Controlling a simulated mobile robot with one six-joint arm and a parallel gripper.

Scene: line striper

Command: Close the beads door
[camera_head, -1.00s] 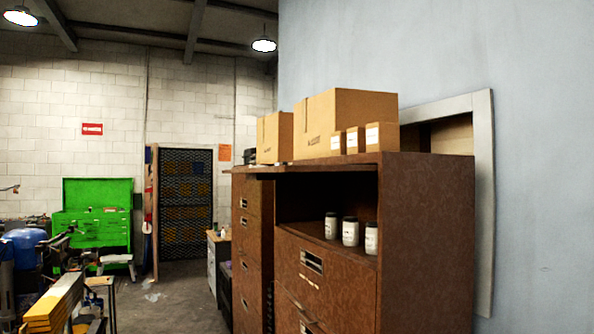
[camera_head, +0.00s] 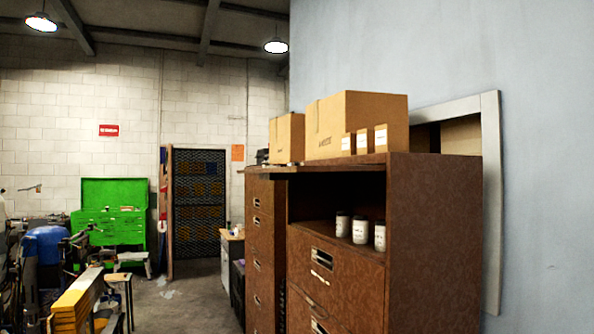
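A brown filing cabinet (camera_head: 436,250) stands at the right against the pale wall. Its top compartment (camera_head: 345,197) is open at the front, and three white labelled jars (camera_head: 361,230) stand inside it. A thin brown panel (camera_head: 310,166) sticks out level at the compartment's upper edge; it looks like a raised flip-up door. The drawers (camera_head: 325,260) below look shut. The jar labels are too small to read, so I cannot confirm which door is the beads door. My gripper is not in view.
Cardboard boxes (camera_head: 356,115) sit on the cabinet top. Another brown cabinet (camera_head: 260,240) stands to its left. A green tool chest (camera_head: 110,225), a blue machine (camera_head: 45,245) and yellow bars (camera_head: 78,300) are at the left. Bare floor (camera_head: 195,300) lies between.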

